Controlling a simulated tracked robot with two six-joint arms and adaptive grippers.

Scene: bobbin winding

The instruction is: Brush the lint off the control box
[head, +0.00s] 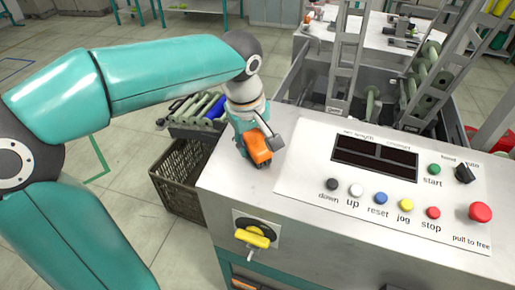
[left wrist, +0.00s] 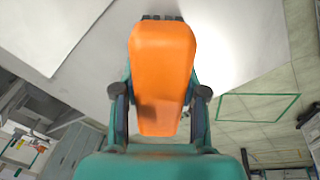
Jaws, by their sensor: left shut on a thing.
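My left gripper (head: 262,148) is shut on an orange block-like thing (head: 256,147), which looks like the handle of a brush. It is over the left part of the control box top (head: 310,215), left of the control panel. In the left wrist view the orange handle (left wrist: 162,75) sits between the two fingers (left wrist: 160,108), with a dark strip at its far end. I cannot tell whether it touches the surface. No lint can be made out. My right gripper is not in view.
The panel (head: 385,195) carries several coloured buttons and a red stop knob (head: 480,212). A yellow rotary switch (head: 252,237) is on the box front. A dark crate (head: 180,178) stands on the floor at left. Metal frames (head: 345,60) rise behind the box.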

